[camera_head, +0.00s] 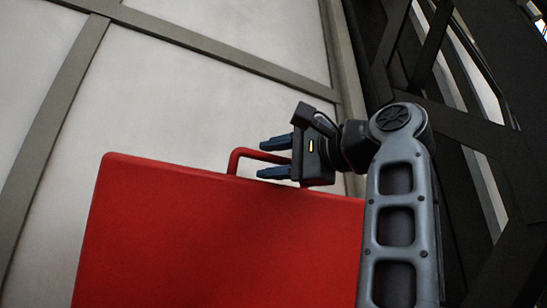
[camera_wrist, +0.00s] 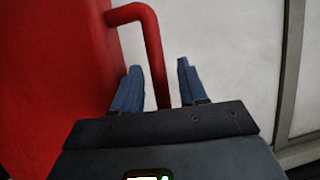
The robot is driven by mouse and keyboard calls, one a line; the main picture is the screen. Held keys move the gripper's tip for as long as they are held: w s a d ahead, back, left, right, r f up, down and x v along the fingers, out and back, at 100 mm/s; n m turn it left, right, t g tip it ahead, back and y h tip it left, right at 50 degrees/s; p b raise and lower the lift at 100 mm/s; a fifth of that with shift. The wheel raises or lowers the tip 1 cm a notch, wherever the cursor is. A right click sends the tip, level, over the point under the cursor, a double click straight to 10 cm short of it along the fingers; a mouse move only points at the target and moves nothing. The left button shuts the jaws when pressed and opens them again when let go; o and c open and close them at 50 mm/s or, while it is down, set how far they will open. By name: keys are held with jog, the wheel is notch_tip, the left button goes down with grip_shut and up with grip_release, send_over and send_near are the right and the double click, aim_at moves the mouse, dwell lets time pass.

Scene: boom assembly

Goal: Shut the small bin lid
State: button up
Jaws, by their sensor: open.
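The red bin lid (camera_head: 220,240) stands raised in the head view, its flat face filling the lower middle. A red bar handle (camera_head: 236,157) sticks up from its top edge. My gripper (camera_head: 267,159) is at the handle's right part, with blue fingers pointing left. In the wrist view the lid (camera_wrist: 50,80) is at the left, and the handle (camera_wrist: 152,45) bends down between the two open fingers (camera_wrist: 158,80). I cannot tell whether either finger touches the handle. The bin body below is out of view.
A pale panelled wall (camera_head: 190,90) with grey-brown strips stands behind the lid. A dark metal frame of beams (camera_head: 480,130) is at the right, close behind my arm. Free space shows left of my fingers, above the lid's top edge.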

jog(key=shift+c, duration=0.2)
grip_shut()
dwell(0.4)
